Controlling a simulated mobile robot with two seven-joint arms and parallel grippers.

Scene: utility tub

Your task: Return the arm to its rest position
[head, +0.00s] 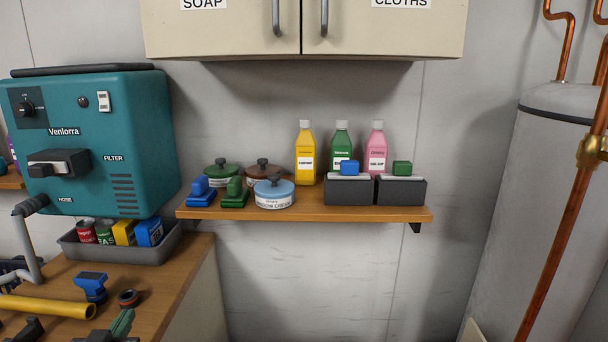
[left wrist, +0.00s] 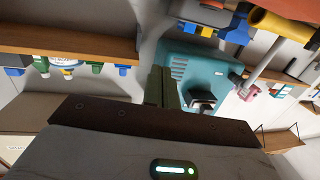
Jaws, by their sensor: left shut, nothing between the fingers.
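The teal machine (left wrist: 195,65) and the wooden shelf (left wrist: 70,42) appear beyond the fingers in that tilted view. My right gripper is in neither view.
The counter (head: 185,262) holds a grey tray (head: 165,247) of cans and boxes, a blue tool (head: 91,287) and a yellow tube (head: 45,306). The wall shelf (head: 310,212) carries bottles, lidded pots, brushes and dark bins. A cabinet (head: 225,30) hangs above. A tank (head: 535,190) stands right.

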